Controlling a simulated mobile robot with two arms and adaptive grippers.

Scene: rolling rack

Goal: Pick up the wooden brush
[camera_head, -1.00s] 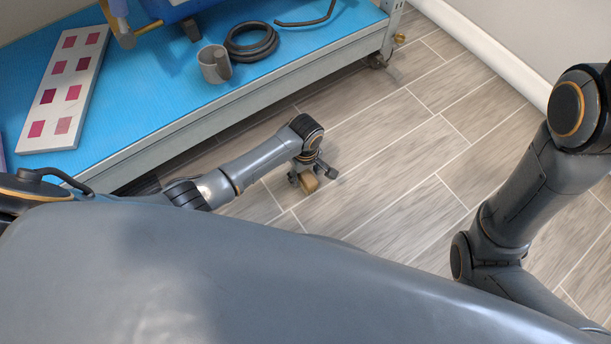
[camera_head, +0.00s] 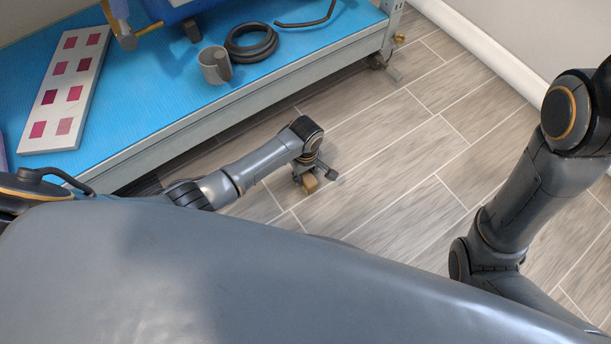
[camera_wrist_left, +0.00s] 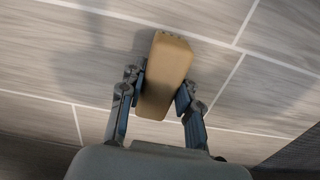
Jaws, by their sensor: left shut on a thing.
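The wooden brush shows in the left wrist view as a tan, block-like piece (camera_wrist_left: 168,72) between the two fingers of my left gripper (camera_wrist_left: 160,92). The fingers are shut on its near part, and its far end sticks out beyond them. In the head view only a small tan part of the brush (camera_head: 310,184) shows at my left gripper (camera_head: 314,176), over the wood-look floor in front of the rack. The gripper hides the rest there. I cannot tell how high the brush is above the floor. My right gripper is not in view; only my right arm shows at the right.
The rack shelf (camera_head: 130,120) has a blue top and a grey metal edge. On it are a grey mug (camera_head: 212,66), a black coiled ring (camera_head: 252,42) and a white board with red squares (camera_head: 66,90). The floor (camera_head: 400,150) right of my left gripper is clear.

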